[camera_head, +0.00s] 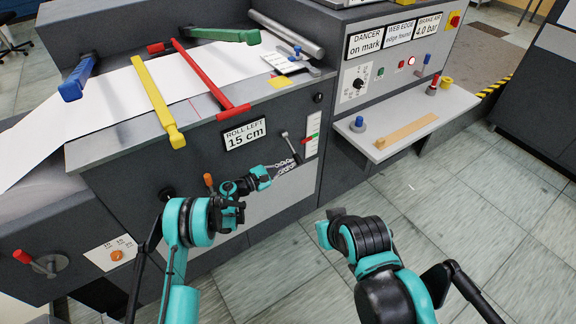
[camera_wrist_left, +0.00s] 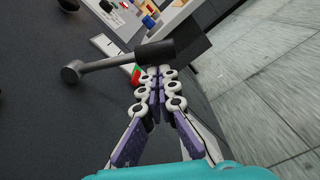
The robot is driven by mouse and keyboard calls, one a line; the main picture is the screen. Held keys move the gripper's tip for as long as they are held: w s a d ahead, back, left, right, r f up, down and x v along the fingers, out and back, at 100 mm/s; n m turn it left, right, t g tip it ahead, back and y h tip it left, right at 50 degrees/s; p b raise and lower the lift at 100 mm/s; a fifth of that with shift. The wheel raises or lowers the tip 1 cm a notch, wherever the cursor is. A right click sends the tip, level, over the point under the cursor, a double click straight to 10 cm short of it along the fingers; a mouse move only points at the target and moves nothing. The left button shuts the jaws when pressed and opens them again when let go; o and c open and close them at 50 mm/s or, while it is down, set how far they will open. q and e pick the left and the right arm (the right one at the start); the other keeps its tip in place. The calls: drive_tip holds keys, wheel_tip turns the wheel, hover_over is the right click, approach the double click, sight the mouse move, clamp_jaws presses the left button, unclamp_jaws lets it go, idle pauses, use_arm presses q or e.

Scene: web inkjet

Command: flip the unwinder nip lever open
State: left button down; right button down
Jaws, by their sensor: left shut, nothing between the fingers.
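A lever (camera_head: 291,148) with a pale metal hub and a dark grip is on the dark machine front, right of the "ROLL LEFT 15 cm" sign. I take it for the nip lever, though no label on it can be read. In the left wrist view the lever (camera_wrist_left: 112,65) lies across the top of the fingers, its dark grip by the fingertips. My left gripper (camera_head: 292,162) is shut and empty, with its tips close to the grip end; I cannot tell whether they touch. My right arm shows at lower centre, but its fingers do not show.
A red-and-green gauge strip (camera_head: 312,135) is just right of the lever. A grey shelf (camera_head: 450,104) juts out farther right. A red-handled lever (camera_head: 36,262) is at far left. Coloured bars cross the white web above. The tiled floor at right is clear.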

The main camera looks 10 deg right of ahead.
sight(297, 160)
use_arm(q)
drive_tip(key=shift+s+r+n, duration=0.2)
drive_tip(key=shift+n, duration=0.1)
drive_tip(key=shift+s+d+r, duration=0.1)
drive_tip(key=shift+r, duration=0.05)
drive_tip(key=shift+s+d+r+n, duration=0.15)
drive_tip(key=shift+s+r+n, duration=0.2)
drive_tip(key=shift+r+n, duration=0.3)
drive_tip(key=shift+s+d+r+n, duration=0.1)
drive_tip(key=shift+s+r+n, duration=0.3)
drive_tip(key=shift+n, duration=0.35)
drive_tip(key=r+n, duration=0.4)
drive_tip(key=shift+s+d+r+p, duration=0.15)
drive_tip(key=shift+s+p, duration=0.25)
drive_tip(key=shift+w+r+n+p, duration=0.2)
drive_tip(key=shift+r+n, duration=0.65)
drive_tip(key=shift+r, duration=0.15)
drive_tip(key=shift+w+r+n+p, duration=0.15)
drive_tip(key=shift+r+n+p, duration=0.05)
drive_tip(key=shift+r+n, duration=0.75)
drive_tip(key=shift+r, duration=0.15)
drive_tip(key=shift+a, duration=0.25)
